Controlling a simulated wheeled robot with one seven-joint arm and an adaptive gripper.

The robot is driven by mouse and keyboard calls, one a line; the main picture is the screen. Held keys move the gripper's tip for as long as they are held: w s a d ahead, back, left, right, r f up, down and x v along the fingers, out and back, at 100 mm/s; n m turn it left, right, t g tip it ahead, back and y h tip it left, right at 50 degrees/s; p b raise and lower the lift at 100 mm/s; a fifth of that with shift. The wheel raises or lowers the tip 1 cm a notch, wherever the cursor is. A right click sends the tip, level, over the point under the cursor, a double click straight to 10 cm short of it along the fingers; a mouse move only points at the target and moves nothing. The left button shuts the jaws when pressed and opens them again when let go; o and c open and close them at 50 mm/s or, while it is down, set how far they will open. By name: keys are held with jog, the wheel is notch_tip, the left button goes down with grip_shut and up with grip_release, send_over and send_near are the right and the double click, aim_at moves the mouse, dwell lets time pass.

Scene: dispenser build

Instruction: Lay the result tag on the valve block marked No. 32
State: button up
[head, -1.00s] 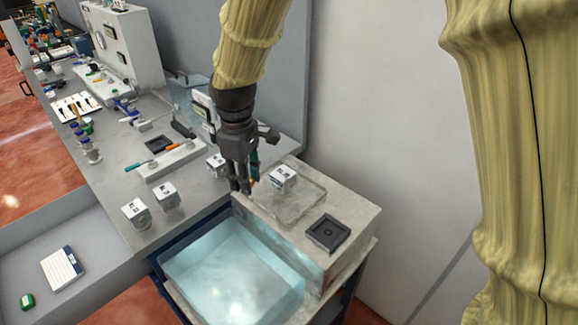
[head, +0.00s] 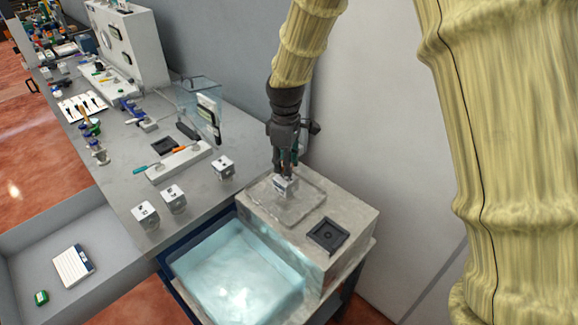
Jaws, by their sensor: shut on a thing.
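My gripper (head: 286,168) points down over the right-hand ledge, its fingers shut on a small white valve block (head: 287,184). The block is at the pale square plate on the ledge; I cannot tell whether it touches the plate. Similar white blocks stand on the grey bench: one at its front corner (head: 145,213), one beside it (head: 174,197) and one further right (head: 223,167). Their markings are too small to read, so I cannot tell which is No. 32. A white lined card or pad (head: 73,266) lies in the open drawer; I cannot tell whether it is the result tag.
A water-filled basin (head: 190,270) lies in front of the ledge (head: 352,225), which also bears a black square fixture (head: 328,235). A white tool rack (head: 180,161) and a clear panel (head: 200,92) stand on the bench. A small green item (head: 41,297) lies in the drawer.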

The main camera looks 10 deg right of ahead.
jog(key=shift+f+p, duration=0.55)
jog(key=shift+f, duration=0.75)
jog(key=shift+f, duration=0.15)
jog(key=o, duration=0.9)
notch_tip(320, 180, up, 12)
jog(key=b, duration=0.4)
